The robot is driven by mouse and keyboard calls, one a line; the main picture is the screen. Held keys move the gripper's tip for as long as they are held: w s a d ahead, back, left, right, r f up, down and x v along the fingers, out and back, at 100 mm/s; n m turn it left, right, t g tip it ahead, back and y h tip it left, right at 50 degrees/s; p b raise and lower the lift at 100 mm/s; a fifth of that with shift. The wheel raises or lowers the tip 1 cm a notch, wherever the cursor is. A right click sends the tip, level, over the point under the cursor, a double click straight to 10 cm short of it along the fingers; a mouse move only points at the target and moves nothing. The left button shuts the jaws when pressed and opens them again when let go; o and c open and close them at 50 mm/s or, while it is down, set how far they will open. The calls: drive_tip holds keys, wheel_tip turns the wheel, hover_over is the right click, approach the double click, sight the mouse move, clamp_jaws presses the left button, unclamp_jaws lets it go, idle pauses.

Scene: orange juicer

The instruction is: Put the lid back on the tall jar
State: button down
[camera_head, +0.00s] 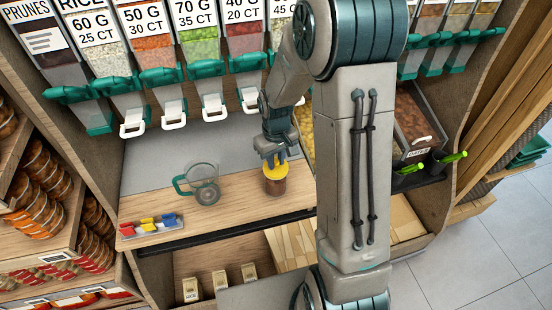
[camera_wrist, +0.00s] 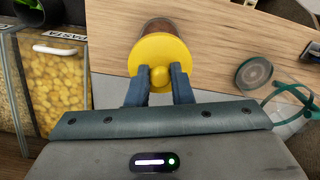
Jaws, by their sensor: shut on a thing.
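The yellow round lid (camera_head: 272,171) is at the mouth of the brown-filled jar (camera_head: 275,187), which stands upright on the wooden counter. In the wrist view the lid (camera_wrist: 146,53) covers most of the jar (camera_wrist: 157,27). My gripper (camera_head: 274,160) points down from above and is shut on the lid's knob; its two blue fingers (camera_wrist: 160,77) flank the knob in the wrist view. I cannot tell whether the lid rests fully on the rim or sits slightly above it.
A clear jug (camera_head: 203,178) with a teal handle stands left of the jar. A small tray with coloured clips or scoops (camera_head: 151,226) lies at the counter's front left. Dispensers with white spouts (camera_head: 213,106) hang behind. Bare counter (camera_head: 236,200) lies between jug and jar.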

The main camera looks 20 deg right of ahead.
idle(0.4)
drive_tip(key=c, duration=0.7)
unclamp_jaws()
drive_tip(key=shift+r+p, duration=2.4)
drive_tip(key=shift+r, duration=1.1)
drive_tip(key=shift+c, duration=0.5)
clamp_jaws()
